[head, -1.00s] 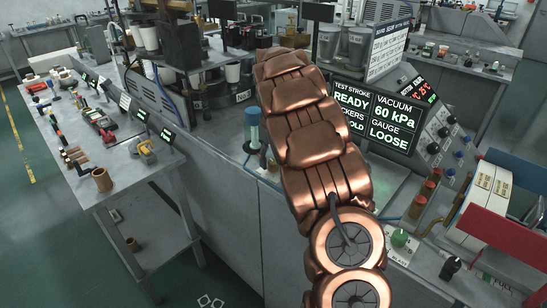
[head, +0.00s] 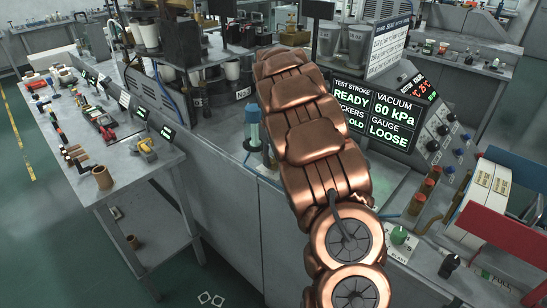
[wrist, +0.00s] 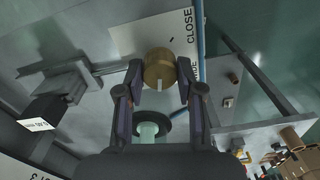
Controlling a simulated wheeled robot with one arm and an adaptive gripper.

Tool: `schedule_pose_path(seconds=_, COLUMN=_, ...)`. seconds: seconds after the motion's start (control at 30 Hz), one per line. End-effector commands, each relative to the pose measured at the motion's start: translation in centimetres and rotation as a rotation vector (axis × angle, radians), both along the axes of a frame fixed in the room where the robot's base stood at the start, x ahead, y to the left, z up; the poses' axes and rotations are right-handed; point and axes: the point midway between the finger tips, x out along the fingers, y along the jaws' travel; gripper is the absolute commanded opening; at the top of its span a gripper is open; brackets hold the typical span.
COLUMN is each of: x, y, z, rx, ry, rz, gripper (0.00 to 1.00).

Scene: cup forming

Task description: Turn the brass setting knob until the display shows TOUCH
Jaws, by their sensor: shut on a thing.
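In the wrist view the brass knob (wrist: 159,63) sits in front of a pale plate (wrist: 140,36) lettered CLOSE, with a second word partly hidden. A light pointer mark shows on the knob's near edge. My gripper (wrist: 160,80) has one finger on each side of the knob and is shut on it. The display (head: 376,115) in the head view reads GAUGE LOOSE, VACUUM 60 kPa and TEST STROKE READY; its left lower line is partly covered by my arm. My gripper and the knob are hidden behind my arm in the head view.
A blue-capped clear cylinder (head: 251,124) stands left of my arm; a pale cylindrical part shows below the knob in the wrist view. A side table (head: 130,160) with tools is at left. Buttons and a red-edged holder (head: 500,232) are at right.

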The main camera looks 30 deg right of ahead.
Motion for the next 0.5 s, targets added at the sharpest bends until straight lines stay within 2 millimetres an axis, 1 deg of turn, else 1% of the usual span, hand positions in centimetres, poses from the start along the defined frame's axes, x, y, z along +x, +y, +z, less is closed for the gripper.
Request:
schedule_pose_path(seconds=0.03, x=0.01, y=-0.32, z=-0.02, rx=0.001, ry=0.0, rz=-0.001, gripper=0.02)
schedule_pose_path(seconds=0.27, x=0.02, y=-0.05, z=-0.08, rx=0.0, ry=-0.001, rz=-0.027, gripper=0.02)
schedule_pose_path(seconds=0.5, x=0.08, y=-0.02, z=-0.23, rx=0.0, ry=-0.003, rz=-0.15, gripper=0.02)
